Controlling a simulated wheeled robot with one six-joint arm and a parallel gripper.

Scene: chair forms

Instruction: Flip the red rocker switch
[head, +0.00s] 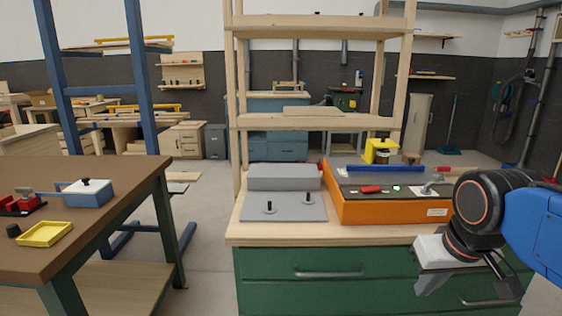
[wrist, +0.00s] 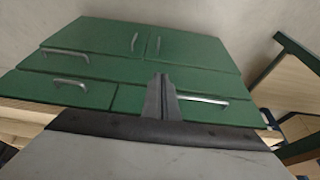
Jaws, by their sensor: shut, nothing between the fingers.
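The red rocker switch (head: 370,189) sits on the dark sloping top of an orange box (head: 392,211), on the right part of the workbench. Which way it is tipped is too small to tell. My gripper is in the head view at lower right, in front of the bench's front edge, lower than the switch and to its right. In the wrist view my gripper (wrist: 162,88) shows its fingers together and empty, with green drawers behind. The switch is not in the wrist view.
A small lit button (head: 396,188) and a metal lever (head: 431,187) share the panel. A blue bar (head: 385,168) lies along its back. A grey plate (head: 284,206) with two black levers lies left. Wooden shelf posts rise behind. A brown table (head: 90,185) stands far left.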

